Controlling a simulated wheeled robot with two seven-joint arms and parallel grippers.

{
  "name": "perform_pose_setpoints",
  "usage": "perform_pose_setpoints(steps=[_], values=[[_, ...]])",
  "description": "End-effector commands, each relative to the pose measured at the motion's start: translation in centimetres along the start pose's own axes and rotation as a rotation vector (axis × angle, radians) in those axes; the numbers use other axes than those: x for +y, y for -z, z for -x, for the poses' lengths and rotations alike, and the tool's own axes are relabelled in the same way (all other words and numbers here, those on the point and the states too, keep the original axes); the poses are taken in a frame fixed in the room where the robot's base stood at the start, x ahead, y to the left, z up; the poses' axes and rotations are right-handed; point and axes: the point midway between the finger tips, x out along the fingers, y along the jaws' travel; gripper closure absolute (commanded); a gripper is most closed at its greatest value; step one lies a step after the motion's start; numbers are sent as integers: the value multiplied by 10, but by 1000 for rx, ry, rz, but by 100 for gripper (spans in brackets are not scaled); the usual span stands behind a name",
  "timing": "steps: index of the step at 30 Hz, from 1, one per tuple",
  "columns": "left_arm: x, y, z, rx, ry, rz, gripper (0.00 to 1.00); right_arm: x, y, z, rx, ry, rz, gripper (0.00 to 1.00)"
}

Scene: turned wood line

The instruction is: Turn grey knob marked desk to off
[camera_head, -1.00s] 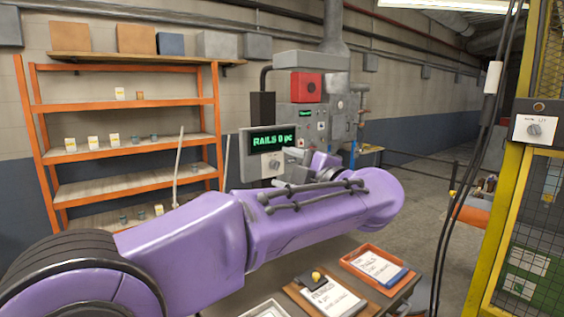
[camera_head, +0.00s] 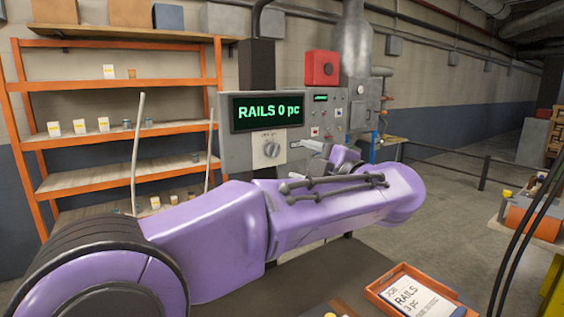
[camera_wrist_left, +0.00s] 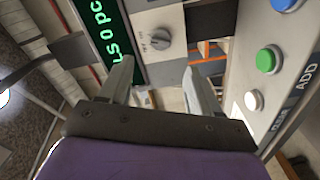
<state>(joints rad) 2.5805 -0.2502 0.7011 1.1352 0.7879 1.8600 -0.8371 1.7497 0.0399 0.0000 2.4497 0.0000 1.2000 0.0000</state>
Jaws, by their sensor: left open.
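A grey knob (camera_head: 271,149) sits on a light plate under the green "RAILS 0 pc" display (camera_head: 268,112) on a grey panel. Its small label is too blurred to read. It also shows in the left wrist view (camera_wrist_left: 161,38), where its pointer lies roughly across the picture. My left gripper (camera_head: 308,147) is just right of the knob in the head view, partly hidden by its own arm. In the left wrist view the gripper (camera_wrist_left: 157,72) has its fingers apart with nothing between them, and the knob lies beyond the fingertips, not touched. My right gripper is not seen.
In the left wrist view, green (camera_wrist_left: 268,60), white (camera_wrist_left: 254,100) and blue buttons sit on a panel to the right. A red box (camera_head: 321,67) is on the machine behind. Orange shelves (camera_head: 110,85) stand left. An orange tray (camera_head: 420,300) with a job card is front right.

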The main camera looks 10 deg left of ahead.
Motion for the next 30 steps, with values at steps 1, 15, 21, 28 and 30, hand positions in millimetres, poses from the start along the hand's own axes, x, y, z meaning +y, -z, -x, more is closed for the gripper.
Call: perform_pose_setpoints(steps=[1, 15, 21, 28, 30], values=[[-2, -1, -3, 0, 1, 0, 37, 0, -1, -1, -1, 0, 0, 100], [1, 1, -93, 2, 4, -2, 37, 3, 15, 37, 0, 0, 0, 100], [-1, -1, -106, 0, 1, -1, 37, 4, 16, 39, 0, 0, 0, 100], [-2, -1, -106, 0, 1, -1, 47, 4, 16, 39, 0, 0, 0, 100], [-2, -1, -106, 0, 1, -1, 70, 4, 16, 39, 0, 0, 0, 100]])
